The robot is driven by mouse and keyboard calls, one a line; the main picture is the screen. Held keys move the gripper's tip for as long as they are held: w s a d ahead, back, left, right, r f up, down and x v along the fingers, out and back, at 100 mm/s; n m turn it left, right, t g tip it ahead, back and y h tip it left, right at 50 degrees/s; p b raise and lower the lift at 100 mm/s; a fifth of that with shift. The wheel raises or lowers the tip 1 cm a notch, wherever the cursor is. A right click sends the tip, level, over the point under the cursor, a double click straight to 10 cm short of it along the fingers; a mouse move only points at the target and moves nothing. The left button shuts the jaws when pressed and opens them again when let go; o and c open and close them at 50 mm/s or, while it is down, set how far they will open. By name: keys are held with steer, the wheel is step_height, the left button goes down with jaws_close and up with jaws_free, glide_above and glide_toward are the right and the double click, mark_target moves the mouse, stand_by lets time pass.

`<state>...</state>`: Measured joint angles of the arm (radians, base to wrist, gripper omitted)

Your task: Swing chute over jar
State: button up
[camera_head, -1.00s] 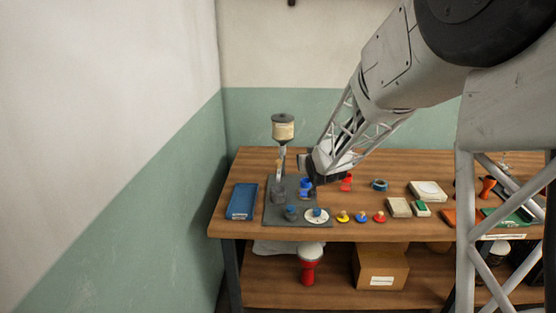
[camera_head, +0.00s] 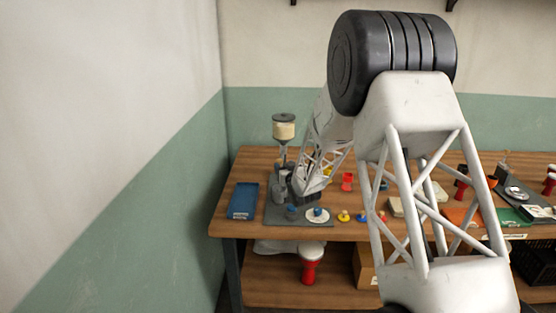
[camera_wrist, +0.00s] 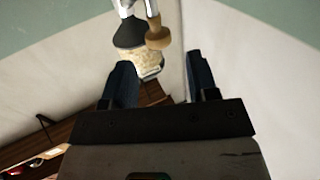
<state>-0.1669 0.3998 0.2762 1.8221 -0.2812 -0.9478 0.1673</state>
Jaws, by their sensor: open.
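A dispenser stands on the workbench in the head view, with a cream hopper (camera_head: 284,131) under a dark lid. The hopper also shows in the wrist view (camera_wrist: 147,62), beyond and between my fingertips, with a round wooden knob (camera_wrist: 158,38) beside it. My gripper (camera_wrist: 160,78) is open and nothing is between its fingers. In the head view my arm's end is just right of the dispenser's lower part, and its fingers are hard to make out. Small blue-topped vessels (camera_head: 291,211) stand at the front of the grey mat (camera_head: 271,219). I cannot tell the chute or which vessel is the jar.
A blue tray (camera_head: 243,201) lies left of the mat. A white disc (camera_head: 318,216) sits at its front right. Small yellow (camera_head: 343,216) and blue (camera_head: 361,217) knobbed pieces lie to the right. A red cup (camera_head: 347,181) stands farther back. The wall is close on the left.

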steer(key=shift+w, duration=0.1)
stand_by(0.3)
steer(key=shift+x, duration=3.8)
jaws_close()
